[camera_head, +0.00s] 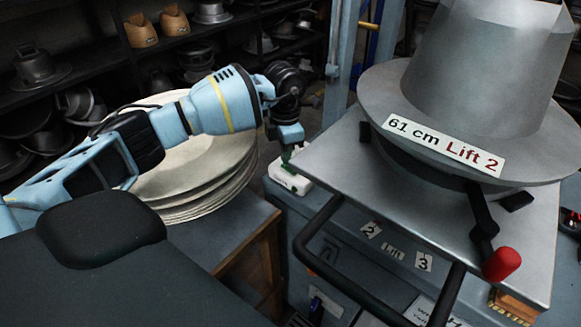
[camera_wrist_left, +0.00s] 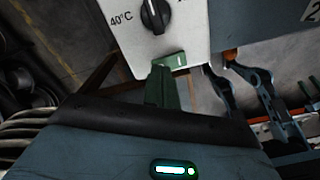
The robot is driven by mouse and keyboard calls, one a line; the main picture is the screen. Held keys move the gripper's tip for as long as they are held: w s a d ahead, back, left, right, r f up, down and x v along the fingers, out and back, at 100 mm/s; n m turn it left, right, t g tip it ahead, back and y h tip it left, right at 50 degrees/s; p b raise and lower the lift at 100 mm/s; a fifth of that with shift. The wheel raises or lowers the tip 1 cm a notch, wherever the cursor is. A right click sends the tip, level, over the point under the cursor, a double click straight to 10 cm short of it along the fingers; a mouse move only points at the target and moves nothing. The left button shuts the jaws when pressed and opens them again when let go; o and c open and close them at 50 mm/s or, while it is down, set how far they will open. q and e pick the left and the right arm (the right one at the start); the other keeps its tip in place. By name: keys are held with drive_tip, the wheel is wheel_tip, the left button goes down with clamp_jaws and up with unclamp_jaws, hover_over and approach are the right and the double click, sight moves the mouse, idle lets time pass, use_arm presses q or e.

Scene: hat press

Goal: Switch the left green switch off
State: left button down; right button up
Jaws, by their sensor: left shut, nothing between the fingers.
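The white control box (camera_head: 287,180) sits on the machine's side, to the left of the metal press plate. In the left wrist view its white panel (camera_wrist_left: 185,35) carries a green switch (camera_wrist_left: 169,61) at its lower edge. It is the only green switch I can make out there. My left gripper (camera_head: 288,157) is just above the box in the head view. In the wrist view its green fingers (camera_wrist_left: 161,75) are together, with their tips right at the green switch; I cannot tell whether they touch. In the head view the switch is not clear. My right gripper is not seen.
A black knob (camera_wrist_left: 155,14) marked 40°C is on the panel above the switch. The press plate (camera_head: 340,160) with a large metal hat form (camera_head: 490,60) stands right, with a black handle bar (camera_head: 312,225) in front. Stacked pale discs (camera_head: 205,165) are behind my left arm.

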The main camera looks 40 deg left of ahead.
use_arm(q)
drive_tip(key=shift+f, duration=0.3)
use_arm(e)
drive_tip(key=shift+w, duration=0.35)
